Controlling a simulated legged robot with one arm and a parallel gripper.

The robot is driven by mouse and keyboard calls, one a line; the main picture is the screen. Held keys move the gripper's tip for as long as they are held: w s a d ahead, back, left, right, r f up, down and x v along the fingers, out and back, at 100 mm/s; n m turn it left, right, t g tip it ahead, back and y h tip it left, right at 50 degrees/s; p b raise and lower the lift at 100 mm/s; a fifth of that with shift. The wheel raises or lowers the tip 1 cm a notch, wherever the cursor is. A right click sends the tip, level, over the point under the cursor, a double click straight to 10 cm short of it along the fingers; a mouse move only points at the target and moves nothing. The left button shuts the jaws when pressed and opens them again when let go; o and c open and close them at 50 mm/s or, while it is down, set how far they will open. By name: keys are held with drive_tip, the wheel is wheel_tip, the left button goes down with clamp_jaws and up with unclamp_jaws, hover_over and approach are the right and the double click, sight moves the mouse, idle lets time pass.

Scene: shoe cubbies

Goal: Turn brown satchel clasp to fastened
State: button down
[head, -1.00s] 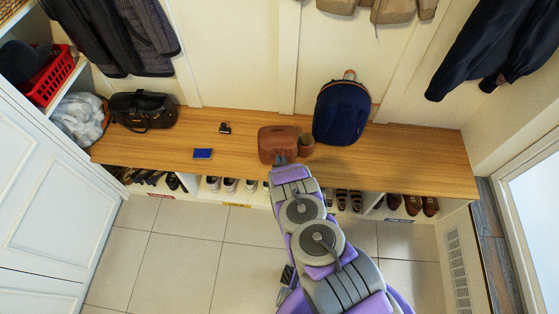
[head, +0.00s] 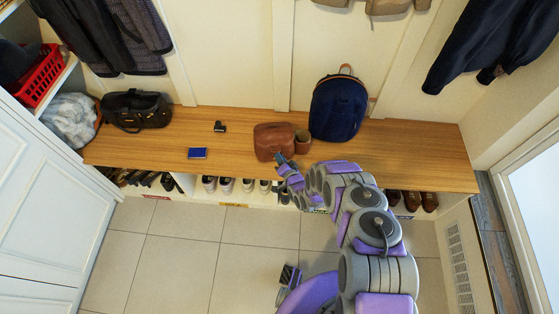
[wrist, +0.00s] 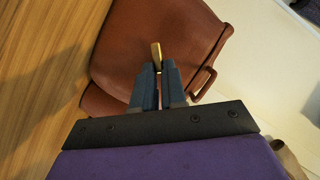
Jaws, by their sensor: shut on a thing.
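The brown satchel (head: 272,140) stands on the wooden bench, left of the navy backpack in the head view. It fills the middle of the wrist view (wrist: 150,30), tilted in the picture. Its brass clasp (wrist: 156,55) sticks out between the fingertips. My gripper (wrist: 157,70) is shut on the clasp, at the satchel's front. In the head view my gripper (head: 281,159) meets the satchel's lower front, and the clasp is too small to make out there. Whether the clasp is fastened cannot be told.
A brown cup-like object (head: 302,142) stands right beside the satchel, with the navy backpack (head: 338,108) behind it. A blue flat item (head: 197,153), a small black item (head: 220,127) and a black bag (head: 136,109) lie left on the bench (head: 420,160). Shoes fill cubbies below.

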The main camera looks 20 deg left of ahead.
drive_tip(key=shift+d+f+m, duration=0.1)
drive_tip(key=shift+m, duration=0.2)
idle(0.4)
drive_tip(key=c, duration=1.2)
unclamp_jaws()
drive_tip(key=p+v, duration=0.3)
drive_tip(key=v, duration=1.4)
drive_tip(key=shift+d+f+p, duration=0.1)
drive_tip(key=shift+f+p, duration=0.05)
drive_tip(key=shift+p, duration=0.2)
